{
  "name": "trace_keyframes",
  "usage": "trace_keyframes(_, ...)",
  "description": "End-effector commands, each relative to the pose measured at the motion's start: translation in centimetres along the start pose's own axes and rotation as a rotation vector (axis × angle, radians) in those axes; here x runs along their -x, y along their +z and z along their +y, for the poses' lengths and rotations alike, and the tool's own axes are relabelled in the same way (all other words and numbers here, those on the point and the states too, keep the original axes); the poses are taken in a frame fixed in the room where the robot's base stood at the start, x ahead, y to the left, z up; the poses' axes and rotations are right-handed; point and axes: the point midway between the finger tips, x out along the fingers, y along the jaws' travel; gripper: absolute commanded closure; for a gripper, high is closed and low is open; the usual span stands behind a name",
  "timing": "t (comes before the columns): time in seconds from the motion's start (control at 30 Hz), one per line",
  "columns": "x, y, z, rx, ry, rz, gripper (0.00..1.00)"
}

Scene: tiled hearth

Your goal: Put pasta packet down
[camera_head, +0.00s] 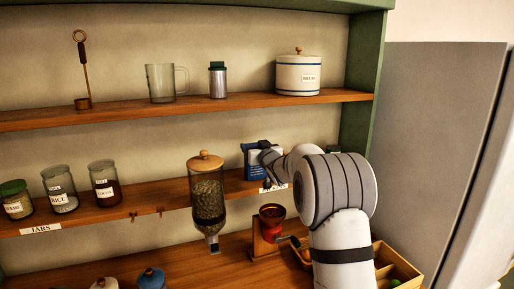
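The pasta packet appears to be the blue-and-white packet (253,166) at the right end of the middle shelf (150,197). It looks upright, with its base at about shelf level; I cannot tell whether it touches the board. My gripper (266,165) is at the packet, coming from the right, and its dark parts overlap the packet's top and front. My wrist and the small scale hide how the fingers sit, so I cannot tell whether they are closed on it.
A glass dispenser with a wooden lid (207,190) stands left of the packet. A red grinder (270,228) stands on the counter below. A wooden crate (402,267) is at lower right. Labelled jars (104,182) stand at left. Shelf space between jars and dispenser is clear.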

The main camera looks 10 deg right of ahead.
Motion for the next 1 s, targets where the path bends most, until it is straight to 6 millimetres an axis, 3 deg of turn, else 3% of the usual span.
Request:
trace_keyframes(0.23, 0.0, 0.0, 0.0, 0.0, 0.0, -0.001, 0.11)
trace_keyframes(0.57, 0.0, -0.5, -0.1, 0.0, -0.001, -0.001, 0.1)
trace_keyframes(0.77, 2.8, -0.1, -0.1, 0.0, 0.0, 0.0, 0.1)
trace_keyframes(1.0, 7.8, -0.1, 0.0, 0.001, 0.0, 0.0, 0.1)
